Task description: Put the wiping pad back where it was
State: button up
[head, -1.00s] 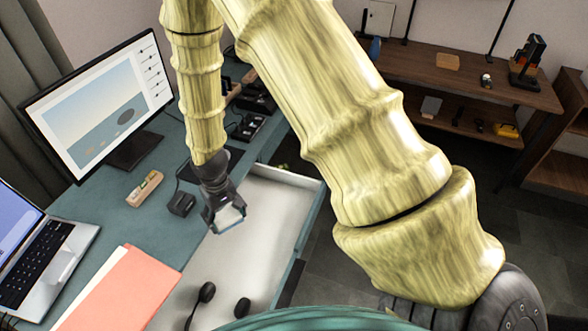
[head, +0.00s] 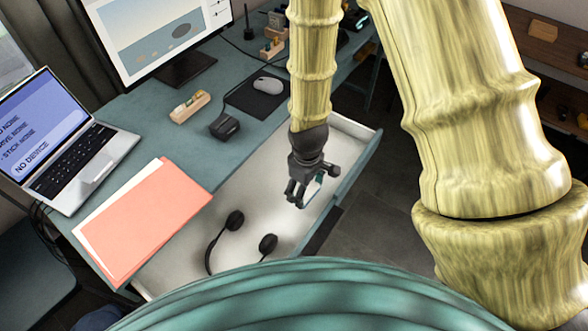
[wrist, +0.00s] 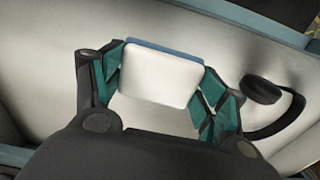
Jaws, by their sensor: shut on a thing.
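The wiping pad (wrist: 160,75) is a small white block with a blue layer along one edge. My gripper (wrist: 158,90) is shut on it, with green finger pads at its two sides. In the head view my gripper (head: 311,188) points down over the open drawer (head: 195,245), near its right-hand wall. The pad shows there only as a small pale piece with a bluish edge between the fingers. My gripper partly hides it. The gap between pad and drawer floor is hard to tell.
A black headset (head: 212,245) lies in the drawer beside my gripper; part of it shows in the wrist view (wrist: 262,90). Salmon folders (head: 150,215), a laptop (head: 75,150), a black box (head: 224,126), a wooden block (head: 189,103) and a mouse (head: 268,84) are on the desk.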

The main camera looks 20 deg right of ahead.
jog(key=shift+s+f, duration=0.15)
jog(key=shift+f, duration=0.1)
jog(key=w+p, duration=0.1)
jog(key=w, duration=0.4)
jog(key=w+d+f+p, duration=0.1)
jog(key=w, duration=0.4)
jog(key=w+p, duration=0.1)
jog(key=w, duration=0.4)
jog(key=shift+w+d+f, duration=0.25)
jog(key=shift+w+d, duration=0.05)
jog(key=shift+f+p, duration=0.5)
jog(key=shift+f, duration=1.25)
jog(key=o, duration=0.5)
jog(key=shift+f, duration=0.15)
jog(key=o, duration=0.4)
notch_tip(320, 180, up, 12)
jog(key=b, duration=0.2)
